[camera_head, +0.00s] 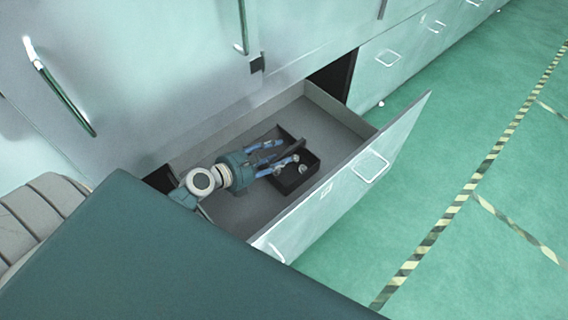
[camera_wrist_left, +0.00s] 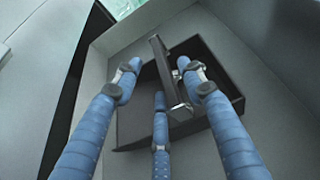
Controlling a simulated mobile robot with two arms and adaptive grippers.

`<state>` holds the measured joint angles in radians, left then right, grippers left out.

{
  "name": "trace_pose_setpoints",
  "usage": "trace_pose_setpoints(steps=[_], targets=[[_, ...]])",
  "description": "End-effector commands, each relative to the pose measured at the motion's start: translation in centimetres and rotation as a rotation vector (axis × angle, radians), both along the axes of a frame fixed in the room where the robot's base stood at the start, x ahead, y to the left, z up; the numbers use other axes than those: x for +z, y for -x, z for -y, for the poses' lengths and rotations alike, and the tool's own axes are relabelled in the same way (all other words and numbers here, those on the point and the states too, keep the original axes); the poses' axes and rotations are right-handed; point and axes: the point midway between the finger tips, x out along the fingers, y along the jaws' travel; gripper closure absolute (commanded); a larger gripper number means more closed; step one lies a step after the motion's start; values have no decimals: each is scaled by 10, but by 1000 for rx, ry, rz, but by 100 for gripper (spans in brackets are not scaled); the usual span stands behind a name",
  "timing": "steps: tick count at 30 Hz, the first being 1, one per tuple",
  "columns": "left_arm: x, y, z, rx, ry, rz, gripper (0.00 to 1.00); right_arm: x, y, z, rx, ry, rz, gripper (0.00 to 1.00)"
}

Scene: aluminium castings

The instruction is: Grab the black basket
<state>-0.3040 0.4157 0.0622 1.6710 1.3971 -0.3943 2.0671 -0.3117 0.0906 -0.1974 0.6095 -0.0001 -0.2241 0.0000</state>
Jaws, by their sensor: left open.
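The black basket (camera_head: 301,183) sits inside an open grey drawer (camera_head: 228,207). In the left wrist view the black basket (camera_wrist_left: 130,128) shows its low walls and a dark raised handle (camera_wrist_left: 164,68). My left gripper (camera_head: 286,157) has blue fingers and reaches in over the basket from the left. In the left wrist view, my left gripper (camera_wrist_left: 160,76) is open, with fingers on both sides of the handle and a third finger below. I cannot tell whether any finger touches the handle. The fingers hide part of the basket. My right gripper is not in view.
The drawer front (camera_head: 345,185) stands pulled out from a long row of pale cabinets (camera_head: 150,70). Small metallic pieces (camera_head: 303,168) show in the basket. Green floor with striped tape (camera_head: 440,232) lies clear at right.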

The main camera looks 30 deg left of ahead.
Motion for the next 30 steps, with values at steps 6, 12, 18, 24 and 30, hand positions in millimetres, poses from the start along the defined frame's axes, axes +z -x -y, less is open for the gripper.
trace_pose_setpoints(steps=[6,12,18,24,30], targets=[[-3,-15,5,-1,-1,3,59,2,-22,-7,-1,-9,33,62],[-16,-44,15,0,0,3,59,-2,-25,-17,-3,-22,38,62],[-22,-58,20,-1,-2,2,59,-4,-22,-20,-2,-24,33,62],[-22,-58,20,-1,-1,2,59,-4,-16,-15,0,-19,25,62],[-22,-58,20,-1,-1,2,97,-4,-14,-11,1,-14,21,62]])
